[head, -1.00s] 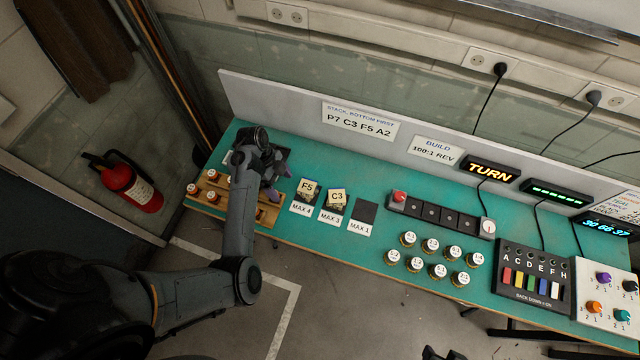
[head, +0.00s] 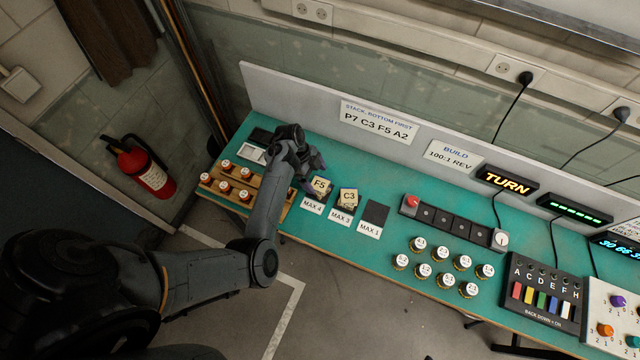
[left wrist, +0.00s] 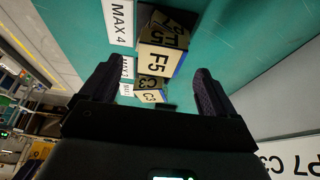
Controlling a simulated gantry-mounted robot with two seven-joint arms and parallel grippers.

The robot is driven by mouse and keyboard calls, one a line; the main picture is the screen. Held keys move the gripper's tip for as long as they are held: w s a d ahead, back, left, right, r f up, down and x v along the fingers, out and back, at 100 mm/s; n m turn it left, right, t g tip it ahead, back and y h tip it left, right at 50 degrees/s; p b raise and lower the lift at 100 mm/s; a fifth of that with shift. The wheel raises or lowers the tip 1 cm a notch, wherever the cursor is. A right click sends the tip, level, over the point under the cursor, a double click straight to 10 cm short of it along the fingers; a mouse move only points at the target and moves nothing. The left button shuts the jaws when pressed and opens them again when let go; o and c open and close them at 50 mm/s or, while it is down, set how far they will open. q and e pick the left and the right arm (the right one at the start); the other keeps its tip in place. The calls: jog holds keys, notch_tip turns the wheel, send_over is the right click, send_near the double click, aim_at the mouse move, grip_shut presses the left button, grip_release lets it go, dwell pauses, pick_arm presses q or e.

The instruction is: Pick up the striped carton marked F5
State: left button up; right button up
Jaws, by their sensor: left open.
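The F5 carton (head: 320,185) has a cream top marked F5 and stands above the MAX 4 label on the bench. In the left wrist view the carton (left wrist: 158,61) shows its marked top and a dark, marked side. My left gripper (head: 313,171) is open, close to the carton on its upper left side. In the left wrist view the jaws of that gripper (left wrist: 156,72) are apart, and the F5 carton appears between and beyond the tips; I cannot tell whether they touch it. My right gripper is not in view.
The C3 carton (head: 348,197) stands close to the right of F5, above MAX 3. A dark empty pad (head: 376,213) lies farther right. A wooden rack (head: 236,181) with several white-capped pieces is at left. A low grey wall (head: 285,100) runs behind.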

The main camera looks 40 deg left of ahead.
aim_at(320, 183)
pick_arm(q)
jog(key=shift+x, duration=1.6)
jog(key=c, duration=1.2)
jog(key=shift+o, duration=0.2)
